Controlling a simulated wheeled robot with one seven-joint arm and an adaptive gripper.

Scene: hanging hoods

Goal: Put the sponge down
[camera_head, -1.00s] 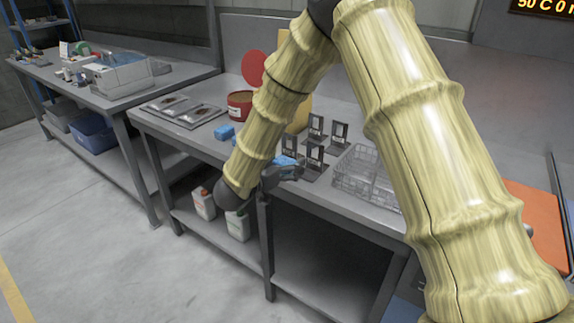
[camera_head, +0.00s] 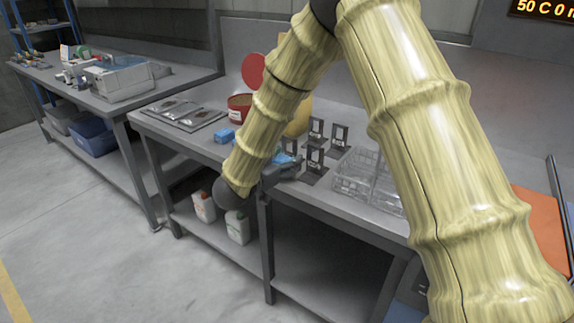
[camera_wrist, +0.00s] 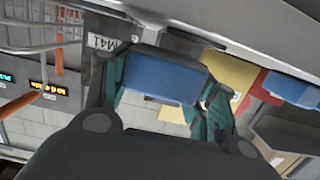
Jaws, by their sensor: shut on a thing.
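A blue sponge (camera_wrist: 163,77) is held between the two fingers of my gripper (camera_wrist: 160,95) in the wrist view. In the head view my gripper (camera_head: 283,170) is at the front edge of the grey bench (camera_head: 348,213), with a bit of the blue sponge (camera_head: 287,159) showing. My arm hides part of the bench behind it. Whether the sponge touches the bench top cannot be told. A second blue block (camera_head: 224,135) lies on the bench to the left of my arm; it looks like another sponge.
Several dark upright stands (camera_head: 315,158) are close to the right of my gripper. A clear wire basket (camera_head: 352,180) stands farther right. A red tub (camera_head: 240,105) and flat trays (camera_head: 184,115) are on the left. White bottles (camera_head: 237,226) stand on the lower shelf.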

